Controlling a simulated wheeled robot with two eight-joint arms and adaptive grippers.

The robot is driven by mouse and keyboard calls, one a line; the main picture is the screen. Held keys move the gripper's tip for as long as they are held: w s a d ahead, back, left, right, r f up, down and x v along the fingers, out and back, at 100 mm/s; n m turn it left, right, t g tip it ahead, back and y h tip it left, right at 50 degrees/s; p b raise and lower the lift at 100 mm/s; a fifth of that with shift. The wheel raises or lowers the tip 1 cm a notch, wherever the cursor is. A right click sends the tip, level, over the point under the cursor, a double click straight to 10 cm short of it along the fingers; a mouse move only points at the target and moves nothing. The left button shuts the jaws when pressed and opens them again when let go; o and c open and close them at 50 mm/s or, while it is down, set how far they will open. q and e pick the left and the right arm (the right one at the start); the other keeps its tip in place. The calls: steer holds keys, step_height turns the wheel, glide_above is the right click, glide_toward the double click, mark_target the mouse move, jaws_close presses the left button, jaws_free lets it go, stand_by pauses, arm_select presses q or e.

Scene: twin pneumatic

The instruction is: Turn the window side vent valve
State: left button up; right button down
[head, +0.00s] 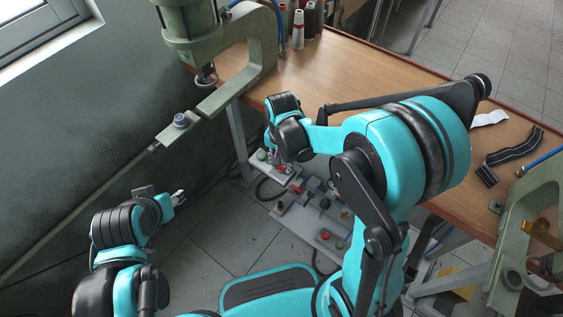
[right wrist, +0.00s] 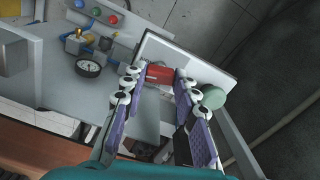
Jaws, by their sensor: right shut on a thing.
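A red valve handle (right wrist: 160,75) sits between the fingertips of my right gripper (right wrist: 160,82) in the right wrist view. The fingers are shut on it. In the head view my right gripper (head: 280,165) reaches down past the table edge to the left end of the grey valve panel (head: 300,222), and its fingers partly hide what they hold. A green knob (right wrist: 213,97) is just right of the fingers in the wrist view. My left gripper (head: 178,197) hangs away from the panel at lower left; its finger opening is too small to judge.
The wooden table (head: 330,75) stands above the panel. A green press (head: 222,75) is at upper left and another green frame (head: 520,235) at lower right.

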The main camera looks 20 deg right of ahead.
steer(key=n, duration=1.1)
steer(key=shift+n, duration=2)
steer(key=c, duration=1.2)
jaws_free()
steer(key=shift+o, duration=0.2)
step_height(320, 180, up, 12)
